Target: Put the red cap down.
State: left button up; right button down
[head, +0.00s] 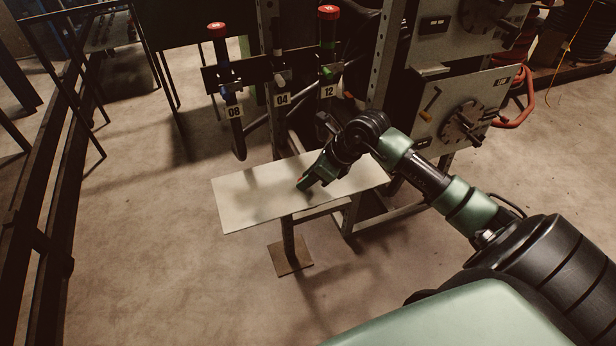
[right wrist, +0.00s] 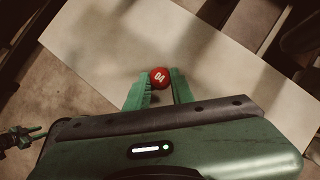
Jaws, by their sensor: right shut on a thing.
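The red cap (right wrist: 160,78), marked 04, is between the fingertips of my right gripper (right wrist: 159,88) in the right wrist view. The right gripper is shut on it. The board also fills much of the right wrist view (right wrist: 235,60). I cannot tell whether the cap touches the board. My left gripper (right wrist: 33,132) shows small at the lower left of the right wrist view, its green fingers apart and empty.
Behind the board a rack holds hoses labelled 08 (head: 234,112), 04 (head: 282,99) and 12 (head: 328,91). The 08 and 12 hoses have red caps; 04 has a bare end. A grey machine (head: 465,110) stands right. The board's left part is clear.

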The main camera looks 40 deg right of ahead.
jog(key=c, duration=1.2)
grip_release()
jog(key=shift+s+d+r+p, duration=0.1)
jog(key=shift+r+p, duration=0.25)
jog(key=shift+r, duration=0.05)
jog(key=p+v, duration=0.6)
jog(key=v, duration=0.5)
jog(key=shift+s, duration=0.1)
